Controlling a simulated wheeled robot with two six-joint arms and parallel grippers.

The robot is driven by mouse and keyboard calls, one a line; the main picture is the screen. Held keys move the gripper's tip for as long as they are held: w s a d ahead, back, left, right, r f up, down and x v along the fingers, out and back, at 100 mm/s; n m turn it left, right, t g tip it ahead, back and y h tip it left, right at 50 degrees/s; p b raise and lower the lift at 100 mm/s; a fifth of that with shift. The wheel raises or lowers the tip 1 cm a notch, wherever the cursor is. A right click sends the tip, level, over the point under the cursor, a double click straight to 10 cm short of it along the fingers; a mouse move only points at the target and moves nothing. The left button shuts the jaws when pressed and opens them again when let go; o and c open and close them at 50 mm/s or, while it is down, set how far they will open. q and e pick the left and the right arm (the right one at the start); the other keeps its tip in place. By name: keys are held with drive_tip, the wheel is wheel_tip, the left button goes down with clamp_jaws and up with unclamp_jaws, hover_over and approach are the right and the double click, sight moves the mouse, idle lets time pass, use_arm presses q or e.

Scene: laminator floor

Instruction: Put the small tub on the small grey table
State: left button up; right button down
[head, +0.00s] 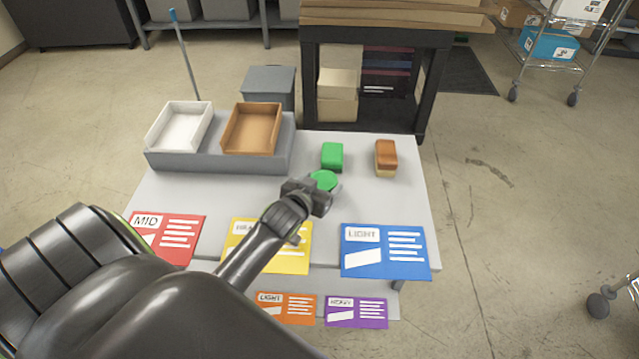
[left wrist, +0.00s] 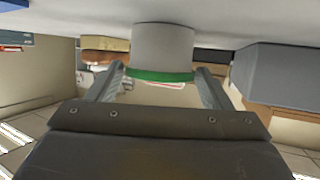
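The small tub (head: 323,180), pale with a round green lid, stands upright on the light grey tabletop (head: 373,200). My left gripper (head: 308,192) is right at the tub, on its near left side. In the left wrist view, which shows the scene upside down, the tub (left wrist: 163,45) is between the two fingertips (left wrist: 162,76), which flank its green lid. I cannot tell whether the fingers press on it. A small grey box-shaped table (head: 268,82) stands on the floor behind the big table. My right gripper is not in view.
A grey stand (head: 218,160) holds a white tray (head: 180,125) and a brown tray (head: 251,128). A green block (head: 332,156) is just behind the tub, and a brown-and-tan block (head: 386,157) is to its right. Coloured cards line the front. A dark shelf (head: 423,85) stands behind.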

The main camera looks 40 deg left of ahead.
use_arm(q)
drive_tip(key=o, duration=0.3)
drive_tip(key=shift+r, duration=0.1)
drive_tip(key=shift+s+r, duration=0.1)
drive_tip(key=shift+s, duration=0.05)
drive_tip(key=v, duration=1.1)
drive_tip(key=shift+s+r+b, duration=0.2)
drive_tip(key=shift+s+b, duration=0.1)
